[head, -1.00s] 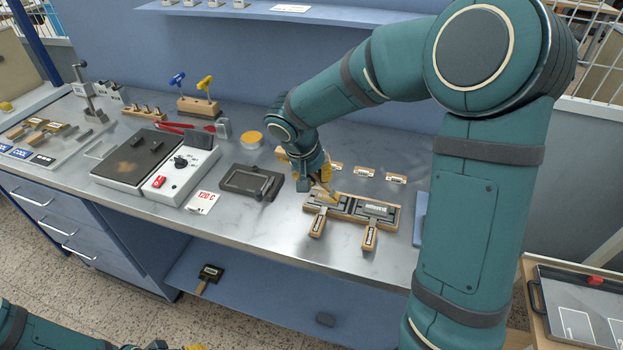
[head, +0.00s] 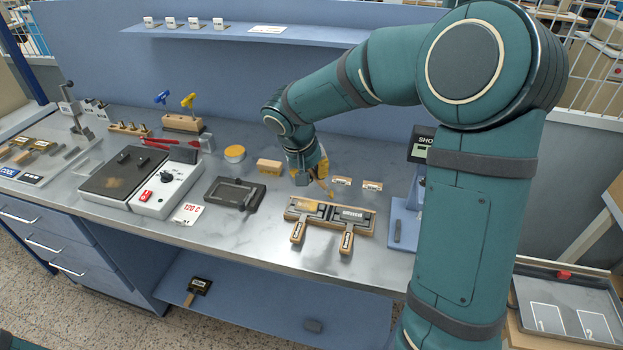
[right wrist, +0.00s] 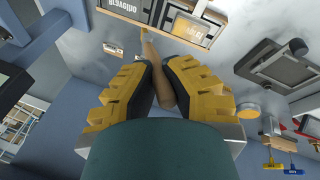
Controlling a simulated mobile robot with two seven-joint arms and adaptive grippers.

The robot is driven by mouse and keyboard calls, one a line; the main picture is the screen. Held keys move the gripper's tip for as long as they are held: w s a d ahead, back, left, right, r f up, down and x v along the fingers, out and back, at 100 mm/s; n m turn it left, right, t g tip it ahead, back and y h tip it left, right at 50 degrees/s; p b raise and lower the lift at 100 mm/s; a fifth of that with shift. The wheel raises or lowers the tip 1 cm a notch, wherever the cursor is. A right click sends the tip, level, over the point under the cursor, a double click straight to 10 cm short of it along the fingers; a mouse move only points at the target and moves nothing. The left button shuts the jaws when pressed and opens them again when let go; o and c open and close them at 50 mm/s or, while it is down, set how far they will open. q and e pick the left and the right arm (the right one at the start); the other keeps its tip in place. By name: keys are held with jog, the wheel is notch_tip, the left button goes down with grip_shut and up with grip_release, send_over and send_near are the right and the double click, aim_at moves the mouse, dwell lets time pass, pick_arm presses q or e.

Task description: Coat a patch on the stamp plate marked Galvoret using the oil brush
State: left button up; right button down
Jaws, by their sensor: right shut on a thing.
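My right gripper (head: 318,172) is shut on the oil brush (head: 328,190). Its wooden handle (right wrist: 160,75) stands between the yellow fingers in the right wrist view. The brush tip is behind and above the wooden rack (head: 291,215) holding two stamp plates; whether it touches anything is unclear. The right-hand plate (head: 350,216) has a pale label; in the right wrist view this plate (right wrist: 128,10) bears upside-down lettering that seems to read Galvoret, partly cut off. The left-hand plate (head: 309,208) shows an amber patch. My left gripper is out of view.
A dark tray (head: 233,193), a round yellow-topped tin (head: 235,153) and a hot plate (head: 125,172) stand left of the rack. A wooden block (head: 269,166) and small labelled blocks (head: 372,185) lie behind it. A blue press-like stand (head: 405,215) is to the right.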

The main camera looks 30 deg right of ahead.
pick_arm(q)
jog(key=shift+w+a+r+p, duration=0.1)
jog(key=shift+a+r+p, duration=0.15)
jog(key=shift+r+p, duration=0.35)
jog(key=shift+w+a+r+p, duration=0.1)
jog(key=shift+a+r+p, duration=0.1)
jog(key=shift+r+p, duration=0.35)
pick_arm(e)
jog(key=shift+r, duration=1.7)
